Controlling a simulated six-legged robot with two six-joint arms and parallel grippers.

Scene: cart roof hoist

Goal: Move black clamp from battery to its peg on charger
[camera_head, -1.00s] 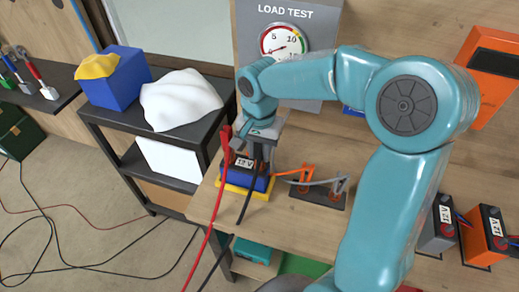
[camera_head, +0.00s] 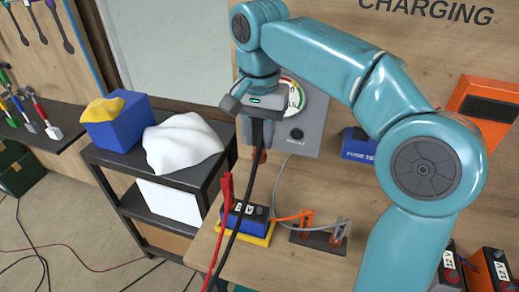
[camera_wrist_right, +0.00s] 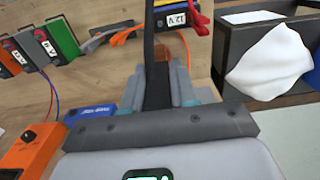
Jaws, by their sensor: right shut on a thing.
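My right gripper (camera_head: 257,140) is shut on the black clamp (camera_wrist_right: 158,88), up in front of the load-test gauge. A black cable (camera_head: 246,205) hangs from the clamp past the battery. The blue 12 V battery (camera_head: 250,217) sits below on a yellow base, and the gripper is clear of it. A red clamp (camera_head: 227,187) stands at the battery's left end with its red cable hanging down. The charger appears to be the orange box (camera_head: 487,108) on the wall at the right; an orange box with a knob (camera_wrist_right: 32,148) shows in the right wrist view. I cannot make out its peg.
A fixture with orange and grey clips (camera_head: 318,239) stands right of the battery. A blue box (camera_head: 358,145) is at the wall. A dark shelf cart (camera_head: 165,180) with a white cloth (camera_head: 183,143) stands left. More batteries (camera_head: 494,268) are at lower right.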

